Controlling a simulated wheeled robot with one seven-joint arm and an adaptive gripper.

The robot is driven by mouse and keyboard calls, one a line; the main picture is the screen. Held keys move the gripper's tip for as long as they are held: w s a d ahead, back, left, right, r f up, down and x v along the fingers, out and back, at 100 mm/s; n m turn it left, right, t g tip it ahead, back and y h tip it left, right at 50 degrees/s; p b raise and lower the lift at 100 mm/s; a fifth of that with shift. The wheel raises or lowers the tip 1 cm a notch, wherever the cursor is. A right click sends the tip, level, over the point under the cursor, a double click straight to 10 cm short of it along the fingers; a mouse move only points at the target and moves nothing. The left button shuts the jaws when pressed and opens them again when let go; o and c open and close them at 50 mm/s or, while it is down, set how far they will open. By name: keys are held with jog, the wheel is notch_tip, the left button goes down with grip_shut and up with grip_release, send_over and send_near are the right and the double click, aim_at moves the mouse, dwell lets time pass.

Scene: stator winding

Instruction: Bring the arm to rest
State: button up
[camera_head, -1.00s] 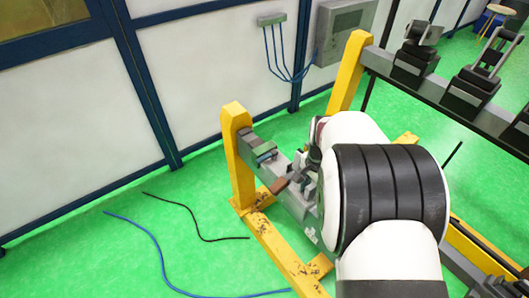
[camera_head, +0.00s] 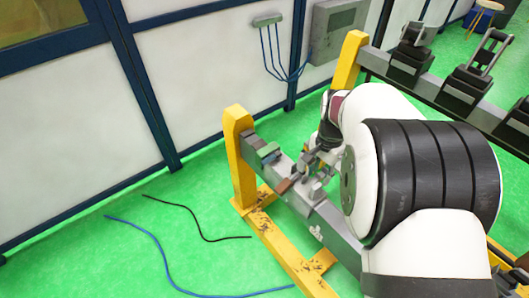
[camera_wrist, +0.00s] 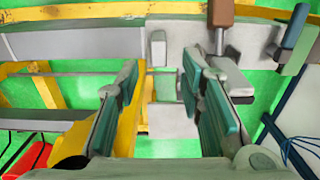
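My gripper (camera_wrist: 160,95) is open in the wrist view, with its two teal-padded fingers well apart and nothing between them. Grey fixture parts and green floor show through the gap. In the head view my arm's large white and black links fill the right side, in front of the yellow stand. My gripper (camera_head: 312,165) is small there, near the grey beam, and partly hidden, so contact with the beam cannot be told.
The yellow stand (camera_head: 240,160) carries a grey beam (camera_head: 336,232) with a green block (camera_head: 268,149) and a brown handle (camera_head: 283,186). A second rail (camera_head: 440,85) with black clamps is at right. A blue cable (camera_head: 150,240) and a black cable (camera_head: 195,220) lie on open floor.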

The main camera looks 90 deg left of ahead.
jog(key=shift+r, duration=0.75)
jog(key=shift+w, duration=0.1)
